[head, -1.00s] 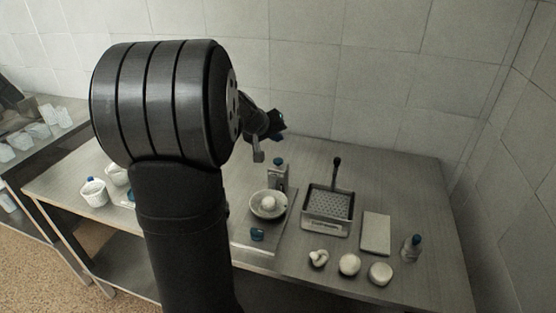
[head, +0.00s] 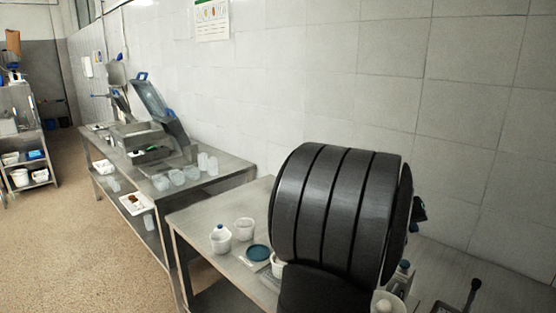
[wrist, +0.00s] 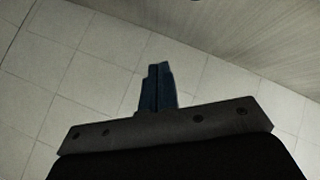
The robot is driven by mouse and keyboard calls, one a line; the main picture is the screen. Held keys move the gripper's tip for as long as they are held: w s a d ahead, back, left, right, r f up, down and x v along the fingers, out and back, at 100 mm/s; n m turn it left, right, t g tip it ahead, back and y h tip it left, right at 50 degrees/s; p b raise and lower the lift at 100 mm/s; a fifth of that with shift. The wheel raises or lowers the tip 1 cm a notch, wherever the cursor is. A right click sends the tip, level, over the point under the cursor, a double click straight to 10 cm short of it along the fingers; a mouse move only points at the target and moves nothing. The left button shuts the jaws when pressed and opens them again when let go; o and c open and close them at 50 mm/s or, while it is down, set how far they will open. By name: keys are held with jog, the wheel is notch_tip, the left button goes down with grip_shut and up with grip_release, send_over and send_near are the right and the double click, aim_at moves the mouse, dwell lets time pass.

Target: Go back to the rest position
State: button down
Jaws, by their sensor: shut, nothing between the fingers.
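My gripper (wrist: 157,70) shows in the wrist view with its two blue fingers together and nothing between them.
A black handle (head: 471,293) rises at lower right. A further table (head: 225,170) holds several clear cups and a machine. The tiled wall runs behind.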

dwell(0.4)
jog(key=shift+f, duration=2.8)
